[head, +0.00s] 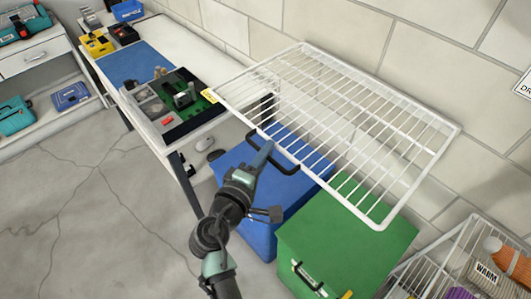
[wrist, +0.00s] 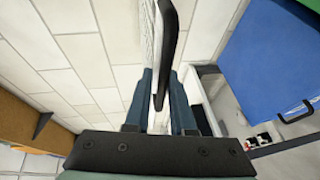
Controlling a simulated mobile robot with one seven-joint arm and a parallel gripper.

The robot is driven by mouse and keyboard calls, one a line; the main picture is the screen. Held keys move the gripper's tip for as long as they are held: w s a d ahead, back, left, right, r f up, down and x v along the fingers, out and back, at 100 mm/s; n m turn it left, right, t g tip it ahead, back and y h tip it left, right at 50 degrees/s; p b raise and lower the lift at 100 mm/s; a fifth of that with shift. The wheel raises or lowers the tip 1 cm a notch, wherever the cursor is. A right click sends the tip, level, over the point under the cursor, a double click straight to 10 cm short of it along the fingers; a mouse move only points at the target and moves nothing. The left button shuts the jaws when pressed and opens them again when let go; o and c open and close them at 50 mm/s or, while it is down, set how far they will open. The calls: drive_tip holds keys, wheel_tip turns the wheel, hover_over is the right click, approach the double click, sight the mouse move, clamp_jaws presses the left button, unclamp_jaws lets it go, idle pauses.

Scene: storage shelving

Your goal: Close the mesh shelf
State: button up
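The mesh shelf (head: 340,120) is a white wire rack that sticks out from the block wall, above a blue bin and a green bin. A black bar handle (head: 285,163) is fixed along its front left edge. My gripper (head: 264,153) reaches up to this handle from below. In the wrist view, the black handle (wrist: 172,50) runs between the two blue-grey fingers of my gripper (wrist: 162,78). The fingers lie close on both sides of it, and my gripper looks shut on it. Part of the handle is hidden by the fingers.
Below the shelf stand a blue bin (head: 262,205) and a green bin (head: 345,245). A workbench (head: 195,50) with tools is to the left. A lower wire basket (head: 450,255) with goods is at the bottom right. The concrete floor (head: 90,220) at left is clear.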

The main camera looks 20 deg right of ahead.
drive_tip(key=shift+s+a+f, duration=0.1)
drive_tip(key=shift+s+f, duration=0.05)
drive_tip(key=shift+f, duration=0.35)
clamp_jaws()
idle(0.4)
drive_tip(key=shift+r, duration=0.1)
